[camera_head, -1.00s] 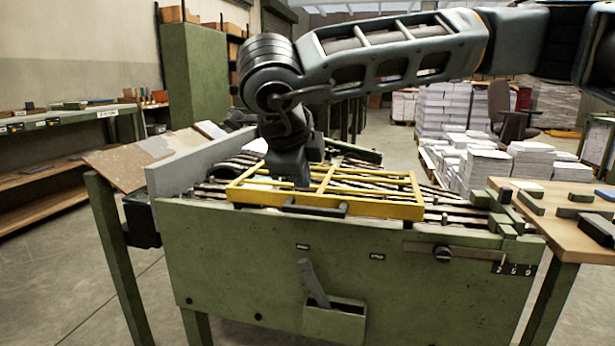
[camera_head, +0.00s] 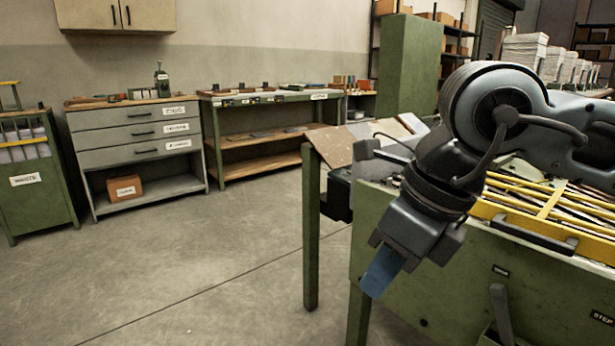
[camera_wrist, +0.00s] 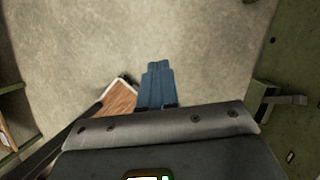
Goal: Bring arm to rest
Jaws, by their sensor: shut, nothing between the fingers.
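My gripper (camera_head: 381,272) hangs at the end of my arm in the head view, in front of the left end of the green machine (camera_head: 430,255). Its blue fingers point down and are shut with nothing between them. In the wrist view the shut fingers (camera_wrist: 157,88) lie side by side above the bare floor. My arm is bent, its upper link running off the right edge of the head view. The yellow frame (camera_head: 548,205) lies on top of the machine, apart from the gripper and partly hidden by my arm.
A tan board (camera_head: 345,144) rests at the machine's left end above a green leg (camera_head: 311,240). A drawer cabinet (camera_head: 140,132), a green workbench (camera_head: 268,97) and a tall green cabinet (camera_head: 410,65) stand along the back wall. The floor (camera_head: 220,260) at left is clear.

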